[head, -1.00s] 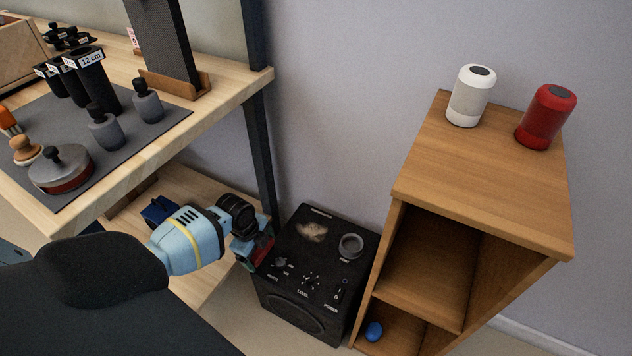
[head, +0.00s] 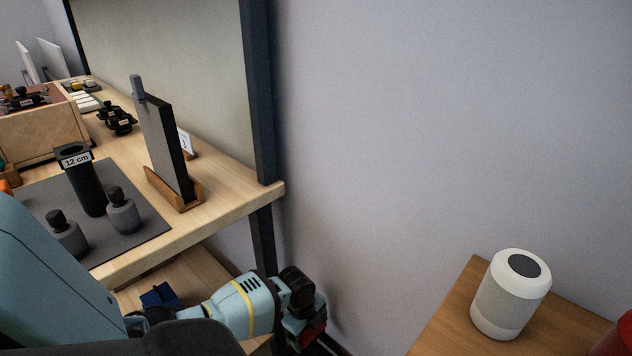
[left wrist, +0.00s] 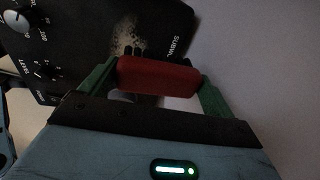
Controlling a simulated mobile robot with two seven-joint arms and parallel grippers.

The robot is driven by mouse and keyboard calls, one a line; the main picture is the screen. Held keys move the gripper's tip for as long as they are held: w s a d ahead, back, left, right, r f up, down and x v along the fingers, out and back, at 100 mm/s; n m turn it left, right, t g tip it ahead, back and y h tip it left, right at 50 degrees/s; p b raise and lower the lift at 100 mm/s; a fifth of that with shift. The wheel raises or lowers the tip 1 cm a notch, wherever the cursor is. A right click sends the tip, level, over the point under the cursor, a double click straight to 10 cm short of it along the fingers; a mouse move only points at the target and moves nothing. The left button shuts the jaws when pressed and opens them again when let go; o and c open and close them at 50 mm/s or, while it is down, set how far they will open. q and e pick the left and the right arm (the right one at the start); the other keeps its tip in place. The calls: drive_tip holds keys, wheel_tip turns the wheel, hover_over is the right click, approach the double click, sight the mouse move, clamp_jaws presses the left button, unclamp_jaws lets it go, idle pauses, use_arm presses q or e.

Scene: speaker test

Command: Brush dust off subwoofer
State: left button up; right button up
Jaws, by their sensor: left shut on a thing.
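My left gripper (head: 308,330) is low in the head view, beside the dark post of the bench. In the left wrist view its green fingers are shut on a red brush (left wrist: 158,77) with dark bristles along its far edge. The black subwoofer (left wrist: 70,45) fills the upper left of the left wrist view, with its knobs and lettering facing me. A pale dust patch (left wrist: 128,36) lies on its panel, just beyond the bristles. I cannot tell whether the bristles touch it. In the head view the subwoofer is almost wholly below the frame. My right gripper is not in view.
A wooden cabinet (head: 450,320) stands at the lower right with a white speaker (head: 511,295) on top and a red speaker (head: 613,340) at the edge. The wooden bench (head: 215,208) at left holds a dark upright panel (head: 165,145) and grey bottles. Bare wall lies between.

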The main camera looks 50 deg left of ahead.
use_arm(q)
drive_tip(key=shift+s+f, duration=0.1)
drive_tip(key=shift+f+b, duration=0.75)
drive_tip(key=shift+f, duration=0.05)
wheel_tip(320, 180, down, 3)
drive_tip(key=shift+r+b, duration=0.2)
drive_tip(key=shift+b, duration=0.85)
drive_tip(key=shift+f+b, duration=0.5)
drive_tip(key=shift+f, duration=0.3)
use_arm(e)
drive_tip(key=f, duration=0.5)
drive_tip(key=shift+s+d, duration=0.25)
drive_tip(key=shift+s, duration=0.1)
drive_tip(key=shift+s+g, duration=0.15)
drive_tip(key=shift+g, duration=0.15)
use_arm(q)
drive_tip(key=shift+f+b, duration=0.2)
drive_tip(key=shift+b, duration=0.1)
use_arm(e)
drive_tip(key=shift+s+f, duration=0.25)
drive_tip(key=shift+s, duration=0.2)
use_arm(q)
drive_tip(key=shift+f+b, duration=0.3)
drive_tip(key=shift+f, duration=0.2)
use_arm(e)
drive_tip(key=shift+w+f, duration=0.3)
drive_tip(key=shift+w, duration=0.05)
